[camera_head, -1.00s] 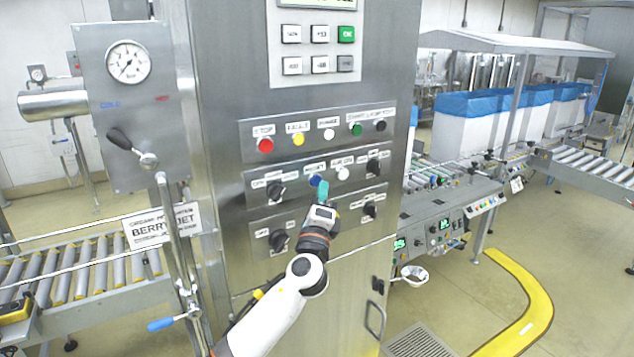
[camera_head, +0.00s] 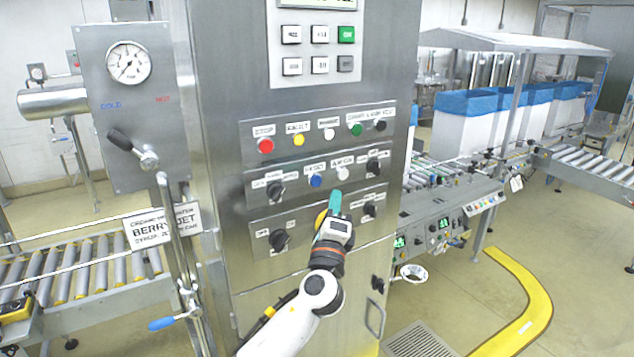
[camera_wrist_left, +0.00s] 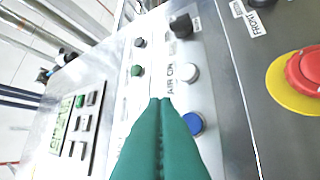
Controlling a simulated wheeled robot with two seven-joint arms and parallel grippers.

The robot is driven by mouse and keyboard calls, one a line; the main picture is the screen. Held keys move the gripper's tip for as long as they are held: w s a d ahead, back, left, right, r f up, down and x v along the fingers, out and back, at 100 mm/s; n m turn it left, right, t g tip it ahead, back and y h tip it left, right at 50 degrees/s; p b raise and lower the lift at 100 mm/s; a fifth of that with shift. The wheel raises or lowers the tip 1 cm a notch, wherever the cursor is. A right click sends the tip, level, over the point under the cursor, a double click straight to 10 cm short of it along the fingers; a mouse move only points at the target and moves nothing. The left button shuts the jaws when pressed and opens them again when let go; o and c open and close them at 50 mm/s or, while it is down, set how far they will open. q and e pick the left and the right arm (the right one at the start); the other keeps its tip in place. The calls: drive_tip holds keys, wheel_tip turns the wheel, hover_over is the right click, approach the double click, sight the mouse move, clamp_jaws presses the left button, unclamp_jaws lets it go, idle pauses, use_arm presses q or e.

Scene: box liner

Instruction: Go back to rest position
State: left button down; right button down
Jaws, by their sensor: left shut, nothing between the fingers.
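My left gripper (camera_head: 335,201) is in front of the steel control cabinet (camera_head: 345,285), below the middle row of controls. Its green fingers (camera_wrist_left: 160,135) are shut together with nothing between them. In the head view the tips are just below the blue button (camera_head: 316,181) and white button (camera_head: 342,173), and appear apart from them. My right gripper is not in view.
A gauge panel with a black-handled lever (camera_head: 132,148) and a blue-handled pipe (camera_head: 165,323) stand left of the cabinet. Roller conveyors (camera_head: 80,275) lie at left and right. White boxes with blue liners (camera_head: 465,125) stand at the back right. Floor at front right is open.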

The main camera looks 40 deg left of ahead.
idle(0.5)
